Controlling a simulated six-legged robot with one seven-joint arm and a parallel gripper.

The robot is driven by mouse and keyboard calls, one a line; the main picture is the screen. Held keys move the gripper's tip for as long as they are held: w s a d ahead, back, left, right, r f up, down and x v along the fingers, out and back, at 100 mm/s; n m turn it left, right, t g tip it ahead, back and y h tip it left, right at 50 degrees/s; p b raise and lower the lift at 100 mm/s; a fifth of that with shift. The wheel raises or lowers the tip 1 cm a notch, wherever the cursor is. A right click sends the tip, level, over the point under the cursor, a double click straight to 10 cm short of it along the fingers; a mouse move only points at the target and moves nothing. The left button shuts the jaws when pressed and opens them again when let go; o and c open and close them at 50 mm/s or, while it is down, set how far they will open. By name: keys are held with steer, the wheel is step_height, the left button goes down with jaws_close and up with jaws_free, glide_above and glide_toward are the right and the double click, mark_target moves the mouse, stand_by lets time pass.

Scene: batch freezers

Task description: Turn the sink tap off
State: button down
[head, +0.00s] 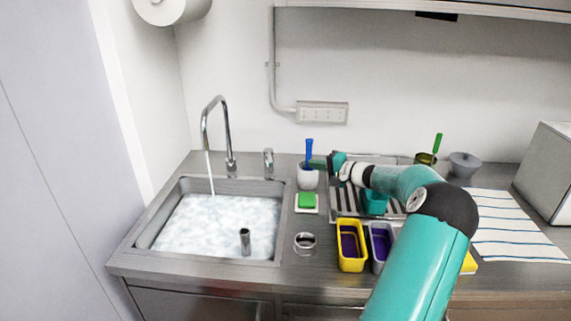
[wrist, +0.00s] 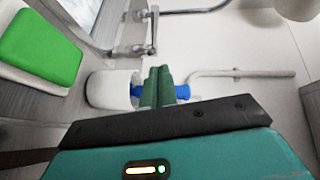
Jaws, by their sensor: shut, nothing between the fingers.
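The chrome sink tap (head: 228,135) stands behind the sink (head: 284,215), its curved spout over the basin. A stream of water (head: 210,172) falls from it, and the basin holds rippling water. A short chrome fitting, apparently the tap lever (head: 268,160), stands upright to the right of the spout. Chrome tap parts (wrist: 150,30) also show at the top of the wrist view. My gripper (head: 314,164) is shut and empty, right of the lever and apart from it. Its green fingers (wrist: 165,86) are together in the wrist view, in front of the blue-handled brush.
A white cup (head: 308,180) with a blue brush (head: 309,150) stands beside my fingers. A green sponge (head: 306,200) lies on a white dish before it. A dish rack, yellow bin (head: 351,262) and grey bin are to the right. A chrome pipe stands in the basin.

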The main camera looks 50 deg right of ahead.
glide_toward(271, 162)
steer(key=w+d+f, duration=0.1)
steer(key=w+d, duration=0.3)
steer(key=w, duration=0.2)
steer(key=shift+w+a+f, duration=0.2)
steer(key=shift+w+a, duration=0.15)
steer(key=shift+a, duration=0.25)
steer(key=shift+w+a+f, duration=0.25)
steer(key=shift+w+a, duration=0.1)
steer(key=shift+a, duration=0.2)
steer(key=shift+w+a, duration=0.5)
steer(key=shift+a, duration=0.25)
steer(key=shift+w+a, duration=0.45)
steer(key=shift+a, duration=0.3)
steer(key=shift+w+a, duration=0.1)
